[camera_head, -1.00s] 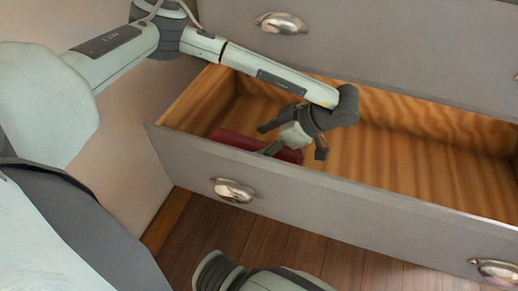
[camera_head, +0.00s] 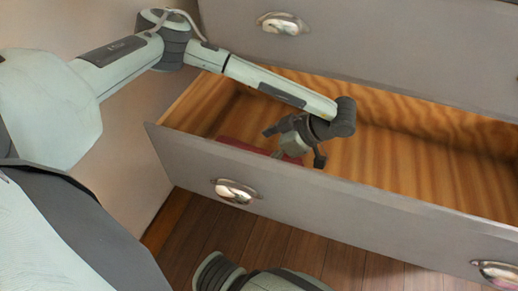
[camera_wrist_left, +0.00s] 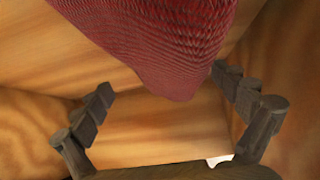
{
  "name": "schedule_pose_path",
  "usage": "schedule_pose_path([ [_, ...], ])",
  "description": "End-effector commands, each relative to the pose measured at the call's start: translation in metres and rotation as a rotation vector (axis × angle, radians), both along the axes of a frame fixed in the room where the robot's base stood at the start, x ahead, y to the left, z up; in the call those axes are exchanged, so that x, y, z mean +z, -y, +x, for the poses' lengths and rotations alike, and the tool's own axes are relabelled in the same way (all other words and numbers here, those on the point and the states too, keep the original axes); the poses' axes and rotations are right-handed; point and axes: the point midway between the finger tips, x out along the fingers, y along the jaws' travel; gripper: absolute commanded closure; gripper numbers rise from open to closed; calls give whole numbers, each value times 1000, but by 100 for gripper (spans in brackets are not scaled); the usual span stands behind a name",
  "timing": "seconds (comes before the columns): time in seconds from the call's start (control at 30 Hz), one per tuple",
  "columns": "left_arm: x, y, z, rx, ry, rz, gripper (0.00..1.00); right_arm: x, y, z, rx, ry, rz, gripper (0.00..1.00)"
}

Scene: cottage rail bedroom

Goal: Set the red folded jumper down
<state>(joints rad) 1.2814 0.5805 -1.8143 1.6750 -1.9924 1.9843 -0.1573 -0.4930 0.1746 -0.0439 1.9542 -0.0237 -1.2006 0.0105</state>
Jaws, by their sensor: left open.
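The red folded jumper (camera_head: 246,147) lies low inside the open drawer, near its left end and behind the front panel. The panel and my gripper hide part of it. In the left wrist view the knitted jumper (camera_wrist_left: 165,40) fills the top middle, its near end coming down between the fingertips. My left gripper (camera_head: 294,149) is inside the drawer at the jumper's right end. Its fingers stand wide apart, with bare wood visible between each finger and the jumper in the left wrist view (camera_wrist_left: 163,88). My right gripper is not in view.
The grey drawer's front panel (camera_head: 330,196) has metal handles. Its wooden floor (camera_head: 400,165) is bare to the right of my gripper. A closed drawer (camera_head: 380,40) sits just above. The wooden floor of the room (camera_head: 345,262) shows below.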

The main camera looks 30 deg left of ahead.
Motion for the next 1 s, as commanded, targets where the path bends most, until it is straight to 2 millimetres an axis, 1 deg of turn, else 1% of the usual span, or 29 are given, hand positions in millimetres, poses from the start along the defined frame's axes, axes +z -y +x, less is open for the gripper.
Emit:
schedule_pose_path([
  [0.1,3,0,0,0,0,0,2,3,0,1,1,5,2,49],
  [0.17,6,4,2,-1,3,0,2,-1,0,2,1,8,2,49],
  [0.27,18,16,5,-4,4,-1,2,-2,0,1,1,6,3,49],
  [0.4,41,37,11,-5,6,1,2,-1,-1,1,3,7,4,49],
  [0.57,64,60,16,-4,6,0,2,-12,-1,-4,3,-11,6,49],
  [0.7,78,74,19,-4,4,0,2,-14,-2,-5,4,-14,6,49],
  [0.8,84,80,20,-2,2,0,2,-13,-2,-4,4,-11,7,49],
  [1.0,87,83,20,-1,-1,0,2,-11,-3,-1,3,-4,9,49],
])
